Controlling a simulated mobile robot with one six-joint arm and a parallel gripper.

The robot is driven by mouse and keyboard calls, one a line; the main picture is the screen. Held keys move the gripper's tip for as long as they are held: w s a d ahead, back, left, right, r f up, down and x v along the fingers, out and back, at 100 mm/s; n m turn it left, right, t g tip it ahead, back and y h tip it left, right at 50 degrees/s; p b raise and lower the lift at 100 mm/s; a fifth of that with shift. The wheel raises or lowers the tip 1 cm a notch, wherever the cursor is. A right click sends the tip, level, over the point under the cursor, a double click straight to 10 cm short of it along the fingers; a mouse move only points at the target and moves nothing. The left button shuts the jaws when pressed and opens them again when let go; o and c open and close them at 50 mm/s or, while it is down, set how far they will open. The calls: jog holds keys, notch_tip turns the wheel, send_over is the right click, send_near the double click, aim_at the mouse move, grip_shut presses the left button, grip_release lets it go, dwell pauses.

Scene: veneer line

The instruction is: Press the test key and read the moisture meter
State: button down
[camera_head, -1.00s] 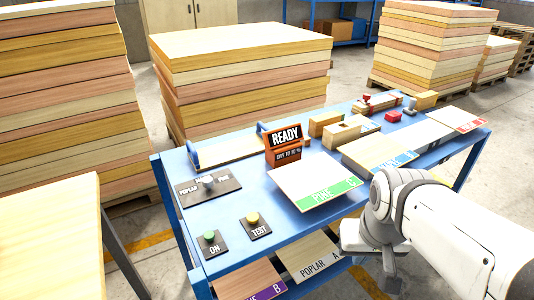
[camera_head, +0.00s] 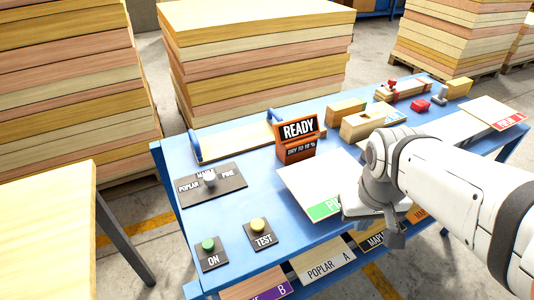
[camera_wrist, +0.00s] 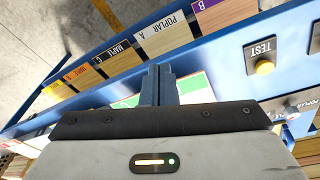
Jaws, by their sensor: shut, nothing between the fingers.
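The test key (camera_head: 258,224) is a yellow button on a dark plate marked TEST, near the front left of the blue bench (camera_head: 225,212). It also shows at the upper right of the wrist view (camera_wrist: 265,67). The moisture meter (camera_head: 297,142) is an orange-brown stand whose screen reads READY, with DRY TO 10 % below. My gripper (camera_head: 395,238) is at the bench's front edge, right of the test key and apart from it. In the wrist view its fingers (camera_wrist: 158,72) are together and empty. My arm hides part of the pine sheet (camera_head: 312,182).
A green ON button (camera_head: 208,244) sits left of the test key. Behind it is a selector (camera_head: 208,178) marked POPLAR, MAPLE, PINE; I cannot tell its setting. Wood blocks (camera_head: 362,124) stand behind my arm. Labelled boards (camera_head: 324,262) fill a lower shelf. A pale table (camera_head: 50,215) stands left.

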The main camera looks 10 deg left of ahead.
jog(key=w+a+n+h+p, duration=0.3)
jog(key=w+a+n+h, duration=0.15)
jog(key=a+n, duration=0.4)
jog(key=n+t+h+p, duration=0.2)
jog(key=n+t, duration=0.2)
jog(key=n, duration=0.3)
send_over(253, 225)
jog(key=f, duration=0.1)
jog(key=shift+s+m, duration=0.2)
jog(key=shift+m, duration=0.05)
jog(key=shift+b, duration=0.3)
notch_tip(253, 225, down, 9)
jog(key=b, duration=0.6)
jog(key=shift+r+b, duration=0.1)
jog(key=shift+b, duration=0.2)
jog(key=shift+w+f+b, duration=0.15)
jog(key=shift+f+b, duration=0.15)
jog(key=shift+f, duration=0.1)
